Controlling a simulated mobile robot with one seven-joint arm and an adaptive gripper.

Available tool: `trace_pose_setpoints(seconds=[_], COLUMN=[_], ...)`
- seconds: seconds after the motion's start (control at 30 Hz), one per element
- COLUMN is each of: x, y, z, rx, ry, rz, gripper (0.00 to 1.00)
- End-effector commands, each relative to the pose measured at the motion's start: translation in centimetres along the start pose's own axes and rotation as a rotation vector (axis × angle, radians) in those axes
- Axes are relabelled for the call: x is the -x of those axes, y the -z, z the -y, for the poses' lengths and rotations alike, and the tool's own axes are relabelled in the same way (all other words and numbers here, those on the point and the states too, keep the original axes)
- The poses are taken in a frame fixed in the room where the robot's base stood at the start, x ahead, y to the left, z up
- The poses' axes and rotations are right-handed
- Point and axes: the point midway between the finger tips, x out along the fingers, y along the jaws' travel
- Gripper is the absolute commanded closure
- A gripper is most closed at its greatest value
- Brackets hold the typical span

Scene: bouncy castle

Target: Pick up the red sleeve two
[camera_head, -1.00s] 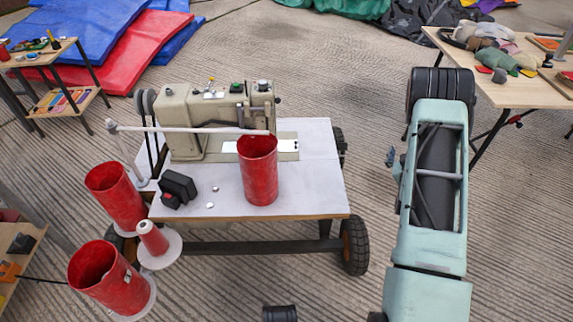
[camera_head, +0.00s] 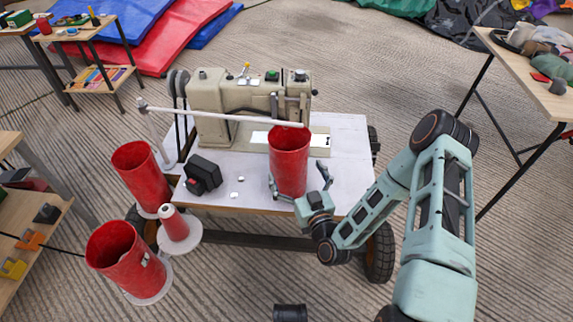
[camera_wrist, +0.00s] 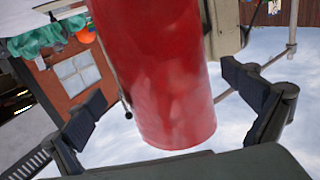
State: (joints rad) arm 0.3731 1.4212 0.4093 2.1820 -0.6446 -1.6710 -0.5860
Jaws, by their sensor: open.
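A red sleeve (camera_head: 289,165), a tall open-topped cylinder, stands upright at the front of the sewing machine's white table. My gripper (camera_head: 299,180) is open at the table's front edge, with one finger on each side of this sleeve's lower part. In the wrist view, the red sleeve (camera_wrist: 165,75) lies between the two dark finger pads of my gripper (camera_wrist: 168,98), with a visible gap on each side. Two more red sleeves stand left of the table, an upper one (camera_head: 141,178) and a lower one (camera_head: 125,258). I cannot tell by marking which is number two.
The beige sewing machine (camera_head: 225,110) stands behind the sleeve, and a white rod (camera_head: 225,117) passes close to the sleeve's top. A black box (camera_head: 203,175) sits on the table. A wooden table (camera_head: 545,85) is at right.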

Motion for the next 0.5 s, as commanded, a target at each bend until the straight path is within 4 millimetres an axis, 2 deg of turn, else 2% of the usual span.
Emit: trace_pose_setpoints(seconds=[0.2, 0.37, 0.5], x=[-3.5, -4.7, -6.4], y=[0.0, 0.0, -0.1], z=[0.0, 0.0, 0.2], rx=[0.003, 0.001, 0.001], ry=[0.002, 0.001, 0.001], rz=[-0.002, 0.0, -0.003], gripper=[0.0, 0.0, 0.0])
